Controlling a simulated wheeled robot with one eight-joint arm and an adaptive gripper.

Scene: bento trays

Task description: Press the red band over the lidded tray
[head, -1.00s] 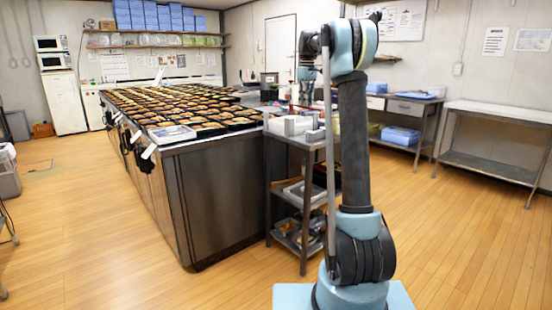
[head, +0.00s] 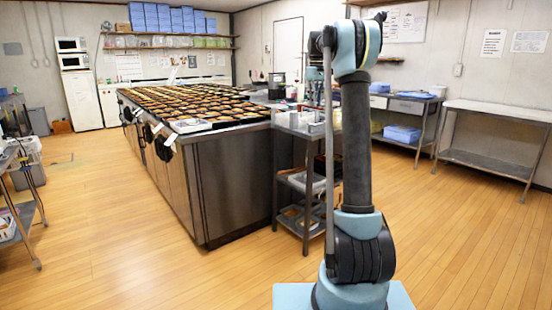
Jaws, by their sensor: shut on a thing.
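Many filled black bento trays (head: 215,97) cover the long steel counter at left centre. A pale, silvery tray (head: 191,126) lies at the counter's near end; at this size I cannot tell whether it has a lid. I cannot make out a red band. My arm stands upright in the right half of the view and its far part reaches away behind the upper link. My gripper cannot be made out there, so what it holds is hidden.
A steel shelf cart (head: 303,128) stands against the counter's right side, close to my arm. A steel table (head: 497,110) stands at the right wall and a small rack (head: 22,205) at the left edge. The wooden floor (head: 110,215) at left is clear.

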